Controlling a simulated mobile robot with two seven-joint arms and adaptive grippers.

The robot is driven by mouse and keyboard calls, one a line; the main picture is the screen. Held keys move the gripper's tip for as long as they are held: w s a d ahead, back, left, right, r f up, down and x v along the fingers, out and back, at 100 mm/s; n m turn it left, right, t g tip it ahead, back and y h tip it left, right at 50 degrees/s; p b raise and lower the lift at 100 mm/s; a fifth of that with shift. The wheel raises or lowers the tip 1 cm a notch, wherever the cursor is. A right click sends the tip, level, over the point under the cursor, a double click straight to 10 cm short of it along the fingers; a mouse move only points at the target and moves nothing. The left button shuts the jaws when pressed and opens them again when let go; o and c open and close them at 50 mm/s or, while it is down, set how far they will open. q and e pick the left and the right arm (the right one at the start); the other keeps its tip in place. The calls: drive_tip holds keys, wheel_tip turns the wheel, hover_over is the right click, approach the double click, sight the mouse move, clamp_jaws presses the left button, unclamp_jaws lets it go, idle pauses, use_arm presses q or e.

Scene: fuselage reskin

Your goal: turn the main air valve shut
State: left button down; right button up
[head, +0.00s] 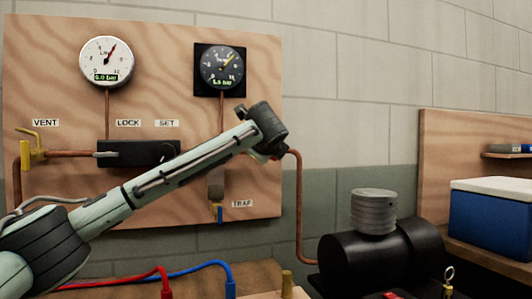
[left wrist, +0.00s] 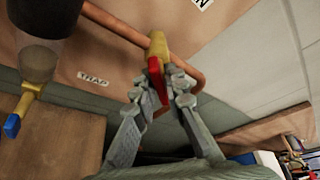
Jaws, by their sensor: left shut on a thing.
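The main air valve shows in the left wrist view as a brass body (left wrist: 157,45) on the copper pipe, with a red lever (left wrist: 156,80). The lever points from the body toward my wrist camera. My left gripper (left wrist: 163,88) is shut on the red lever, one finger on each side. In the head view my left arm reaches up across the wooden panel, and its wrist hides most of the valve and the fingers. My right gripper is in neither view.
The plywood panel (head: 60,75) carries a white gauge (head: 106,62), a dark gauge (head: 220,67), a black lock block (head: 130,153) and a brass vent valve (head: 28,150). The blue-handled trap drain (left wrist: 12,126) hangs left of my gripper. A black compressor (head: 360,262) stands at lower right.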

use_arm(q)
drive_tip(key=m+y, duration=0.1)
drive_tip(key=m, duration=0.1)
drive_tip(key=m+g+y, duration=0.1)
drive_tip(key=m, duration=0.1)
drive_tip(key=shift+d+g, duration=0.1)
drive_tip(key=shift+g, duration=0.2)
drive_tip(key=shift+m+g+y, duration=0.4)
drive_tip(key=shift+m+y, duration=0.7)
drive_tip(key=shift+m, duration=0.4)
drive_tip(key=c, duration=1.6)
unclamp_jaws()
drive_tip(key=shift+c, duration=0.2)
drive_tip(key=v, duration=1.2)
drive_tip(key=shift+s+f, duration=0.1)
